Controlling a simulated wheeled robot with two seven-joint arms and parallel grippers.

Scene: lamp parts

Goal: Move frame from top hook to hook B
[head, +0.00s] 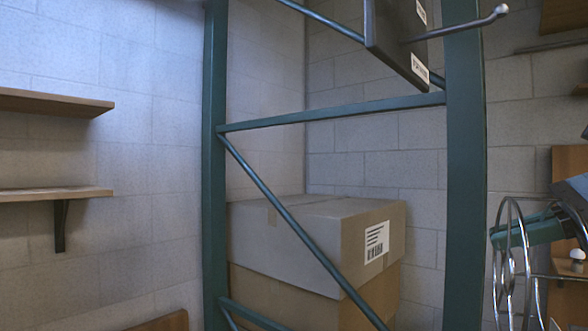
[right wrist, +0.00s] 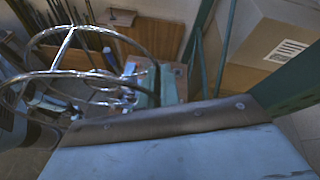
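A chrome wire frame (head: 509,265) with round hoops is at the lower right of the head view. It fills the upper left of the right wrist view (right wrist: 90,60). My right gripper (head: 528,229) is at the right edge of the head view, its green fingers at the frame's wire. They appear closed on it, though the contact is partly hidden. A metal hook (head: 460,26) with a rounded tip sticks out from a dark panel (head: 392,40) at the top, above and left of the frame. The panel's labels are too small to read. My left gripper is out of view.
A green rack post (head: 466,190) stands between the frame and stacked cardboard boxes (head: 315,235). Another post (head: 214,170) and diagonal braces are to the left. Wooden shelves (head: 50,102) are on the left wall. A small mushroom-shaped item (head: 577,256) sits at the far right.

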